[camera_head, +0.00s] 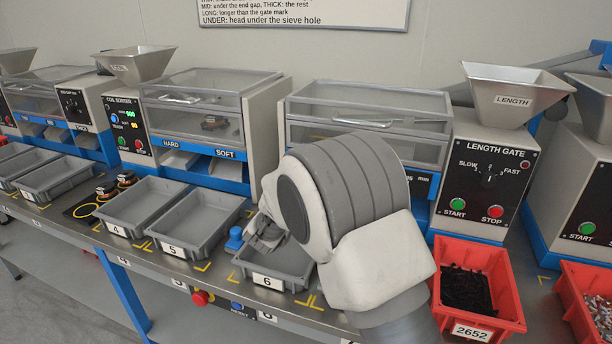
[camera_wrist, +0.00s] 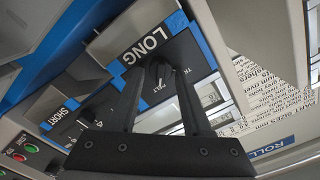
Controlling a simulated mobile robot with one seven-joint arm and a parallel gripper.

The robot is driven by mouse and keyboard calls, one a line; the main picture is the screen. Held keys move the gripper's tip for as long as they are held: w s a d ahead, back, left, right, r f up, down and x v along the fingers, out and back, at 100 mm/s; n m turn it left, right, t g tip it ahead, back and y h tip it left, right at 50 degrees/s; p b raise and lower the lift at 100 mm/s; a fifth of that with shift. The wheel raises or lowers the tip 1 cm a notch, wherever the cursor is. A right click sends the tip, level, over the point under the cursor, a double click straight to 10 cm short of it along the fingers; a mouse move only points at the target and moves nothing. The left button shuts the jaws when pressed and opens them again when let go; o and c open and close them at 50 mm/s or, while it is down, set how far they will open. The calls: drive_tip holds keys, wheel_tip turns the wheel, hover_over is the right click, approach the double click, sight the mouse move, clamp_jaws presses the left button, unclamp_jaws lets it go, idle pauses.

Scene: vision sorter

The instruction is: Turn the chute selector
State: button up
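In the wrist view, my gripper (camera_wrist: 161,70) reaches to a dark panel (camera_wrist: 190,60) on a sorter, beside a chute labelled LONG (camera_wrist: 140,50). A chute labelled SHORT (camera_wrist: 48,118) lies to the left. Small white lettering, partly covered, shows on the panel on both sides of the fingertips. A small dark shape, possibly the chute selector, shows between the fingertips; its outline blends with the black fingers. I cannot tell whether they touch or grip it.
The length sorter (camera_head: 490,190) has a LENGTH GATE panel and green and red buttons. Grey tray 6 (camera_head: 262,281) is partly covered by my arm. Red bin 2652 (camera_head: 505,300) holds dark pieces. Grey tray 5 (camera_head: 190,245) looks empty. More sorters stand at left.

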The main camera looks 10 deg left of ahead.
drive_tip(key=s+a+p, duration=0.2)
drive_tip(key=s+p, duration=0.1)
drive_tip(key=s, duration=1.4)
drive_tip(key=shift+s+a, duration=0.15)
drive_tip(key=shift+a, duration=0.05)
drive_tip(key=w+d+r+n+g+y, duration=0.2)
drive_tip(key=w+d+r+y, duration=0.15)
drive_tip(key=w+r, duration=0.2)
drive_tip(key=s+d+r+n+g+y, duration=0.3)
drive_tip(key=s+d+r+n+y, duration=0.1)
drive_tip(key=d+r, duration=0.25)
drive_tip(key=s+d+f+n+g+h, duration=0.2)
drive_tip(key=s+d+g, duration=0.1)
drive_tip(key=s+d, duration=0.8)
drive_tip(key=s+d+f+n+g+h, duration=0.2)
drive_tip(key=s+d+g+h, duration=0.15)
drive_tip(key=s+d, duration=0.7)
wheel_tip(320, 180, up, 20)
drive_tip(key=s+p, duration=0.1)
drive_tip(key=p, duration=1.9)
drive_tip(key=shift+d+r+g+y, duration=0.2)
drive_tip(key=shift+r+g+y, duration=0.05)
drive_tip(key=shift+g+y, duration=0.1)
